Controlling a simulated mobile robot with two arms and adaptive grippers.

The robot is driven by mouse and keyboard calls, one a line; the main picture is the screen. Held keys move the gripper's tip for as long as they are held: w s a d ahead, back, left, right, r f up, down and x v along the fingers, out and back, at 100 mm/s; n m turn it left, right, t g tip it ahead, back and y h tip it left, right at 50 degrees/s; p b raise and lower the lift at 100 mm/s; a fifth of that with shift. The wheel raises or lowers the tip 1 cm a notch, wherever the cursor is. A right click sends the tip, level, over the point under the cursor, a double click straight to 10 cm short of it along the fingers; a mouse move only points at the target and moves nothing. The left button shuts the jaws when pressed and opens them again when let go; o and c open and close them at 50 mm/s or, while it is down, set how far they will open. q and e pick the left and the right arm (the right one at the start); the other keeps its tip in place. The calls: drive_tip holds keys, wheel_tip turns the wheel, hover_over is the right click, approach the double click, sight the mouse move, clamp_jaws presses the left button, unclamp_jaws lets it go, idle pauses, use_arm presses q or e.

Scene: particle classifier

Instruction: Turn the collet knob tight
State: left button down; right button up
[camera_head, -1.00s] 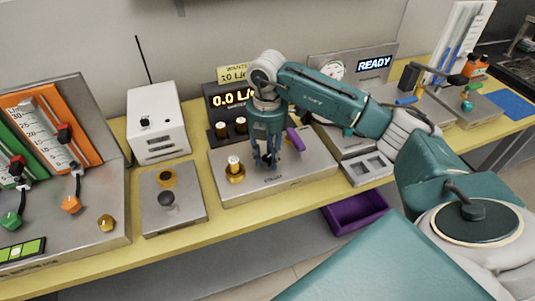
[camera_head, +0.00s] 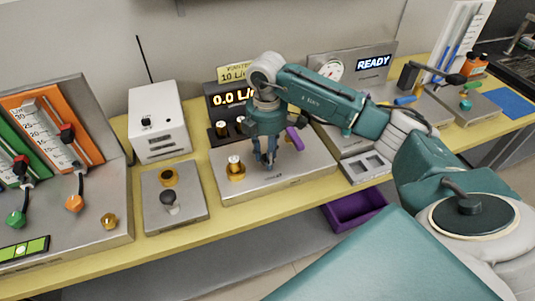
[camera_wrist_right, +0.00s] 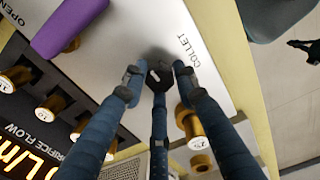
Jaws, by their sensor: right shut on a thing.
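My right gripper (camera_head: 266,160) points down over the steel plate (camera_head: 305,175) with the "COLLET" label. In the right wrist view its three blue fingers (camera_wrist_right: 158,75) are closed in around the dark collet knob (camera_wrist_right: 160,66), which shows only in part between the fingertips. In the head view the knob is hidden by the fingers. A purple lever (camera_head: 295,138) stands on the same plate behind the gripper, and it also shows in the right wrist view (camera_wrist_right: 68,25) beside the word "OPEN". My left gripper is out of view.
A brass fitting (camera_head: 236,168) with a white top stands just left of the gripper. A flow display (camera_head: 232,98) reads 0.0 behind, with brass pieces before it. A purple bin (camera_head: 355,208) sits below the bench.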

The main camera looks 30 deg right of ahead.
sight(265, 157)
drive_tip(key=shift+a+f, duration=0.1)
drive_tip(key=shift+a, duration=0.15)
drive_tip(key=o, duration=1.1)
drive_tip(key=shift+o, duration=0.2)
drive_tip(key=shift+r, duration=0.2)
drive_tip(key=shift+w+d+r, duration=0.1)
drive_tip(key=shift+r, duration=0.2)
wheel_tip(265, 157, up, 11)
